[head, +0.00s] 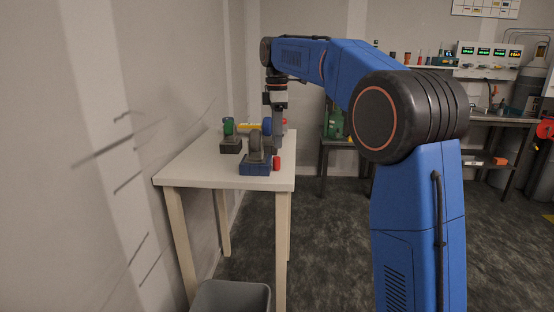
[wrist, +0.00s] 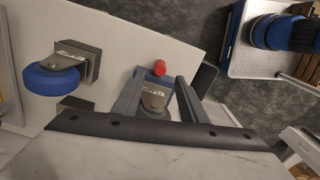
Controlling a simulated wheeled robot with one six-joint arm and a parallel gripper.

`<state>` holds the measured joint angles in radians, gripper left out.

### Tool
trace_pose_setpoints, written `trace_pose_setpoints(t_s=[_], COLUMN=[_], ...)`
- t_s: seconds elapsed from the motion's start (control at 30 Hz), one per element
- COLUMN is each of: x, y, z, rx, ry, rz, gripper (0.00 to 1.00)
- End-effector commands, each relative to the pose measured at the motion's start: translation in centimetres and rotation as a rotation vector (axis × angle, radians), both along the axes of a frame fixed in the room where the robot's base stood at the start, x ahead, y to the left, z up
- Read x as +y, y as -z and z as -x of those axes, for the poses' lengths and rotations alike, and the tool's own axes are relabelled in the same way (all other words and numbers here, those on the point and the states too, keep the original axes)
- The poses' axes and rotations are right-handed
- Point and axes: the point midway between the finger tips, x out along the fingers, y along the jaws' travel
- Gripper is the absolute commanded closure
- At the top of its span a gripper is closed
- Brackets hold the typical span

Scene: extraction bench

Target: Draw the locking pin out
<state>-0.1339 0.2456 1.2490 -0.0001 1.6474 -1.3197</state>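A small red cylinder (head: 277,163), which looks like the pin's head, shows at the right side of a blue-based block (head: 255,168) near the table's front edge. In the wrist view a red cylinder (wrist: 160,68) sticks out just beyond a blue-edged grey block (wrist: 153,97) with a label. My gripper (head: 278,148) points down over the table's right side. In the wrist view its two dark fingers (wrist: 158,84) stand apart, with the labelled block showing between them. They hold nothing that I can see. The pin's shaft is hidden.
A dark block with a green top (head: 229,127) stands to the left. A blue wheel on a grey bracket (wrist: 50,80) shows left in the wrist view. A yellow item and another red part (head: 285,122) lie behind. A grey bin (head: 232,297) stands below the white table (head: 190,172).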

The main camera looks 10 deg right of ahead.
Motion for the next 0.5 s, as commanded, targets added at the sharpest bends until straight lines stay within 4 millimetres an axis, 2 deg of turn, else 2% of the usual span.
trace_pose_setpoints(t_s=[0.3, 0.5], x=[0.0, 0.0], y=[5.4, 7.3], z=[0.1, 0.0], rx=[0.001, 0.000], ry=[0.000, 0.000], rz=[0.000, 0.000], gripper=[0.61, 0.61])
